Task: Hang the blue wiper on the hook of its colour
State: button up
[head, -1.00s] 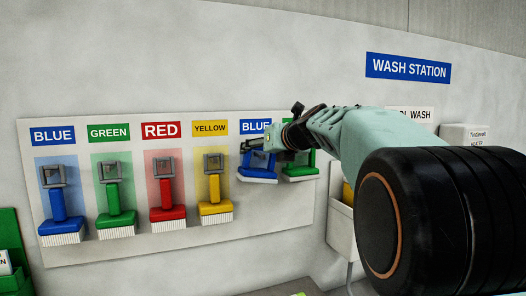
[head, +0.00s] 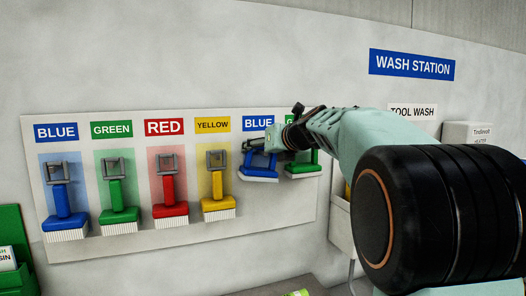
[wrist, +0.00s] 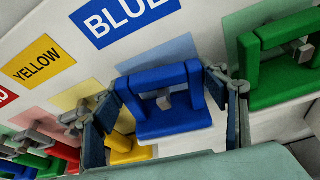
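The blue wiper (wrist: 172,122) is in the middle of the wrist view, with a crossbar on top and a wide blue body below. A small grey hook tip (wrist: 167,101) shows in the opening under the crossbar. The arm hides part of this spot.
A green wiper (head: 304,166) hangs close on the right. Blue (head: 65,205), green (head: 118,200), red (head: 170,200) and yellow (head: 217,195) brushes hang on the board (head: 140,245) to the left.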

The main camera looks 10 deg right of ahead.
jog(key=o, duration=0.5)
